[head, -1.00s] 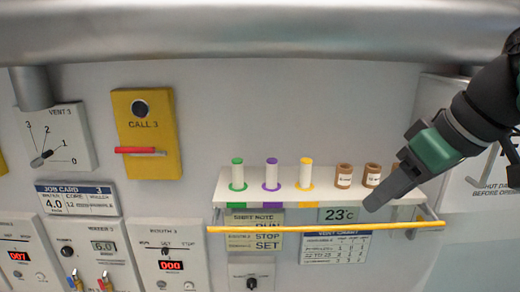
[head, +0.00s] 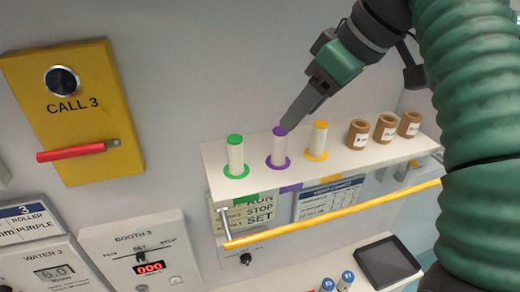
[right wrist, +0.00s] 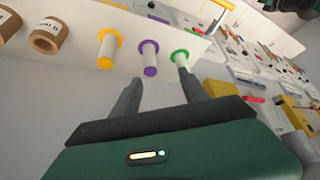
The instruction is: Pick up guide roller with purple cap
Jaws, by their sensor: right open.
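The guide roller with the purple cap (head: 279,148) stands upright on the white shelf, between the green-capped roller (head: 235,157) and the yellow-capped roller (head: 318,141). It also shows in the right wrist view (right wrist: 149,58), beyond the space between my fingers. My right gripper (head: 287,124) is at the purple cap in the head view, with its fingertips just above and beside it. In the right wrist view the fingers (right wrist: 160,88) are spread and nothing is between them. I cannot tell whether they touch the cap. My left gripper is not in view.
Several brown cores (head: 384,129) stand on the right of the shelf (head: 215,160). A yellow rail (head: 335,214) runs along the shelf front. The yellow call box (head: 75,110) with a red handle is on the wall at left. A dark tray (head: 388,262) lies below.

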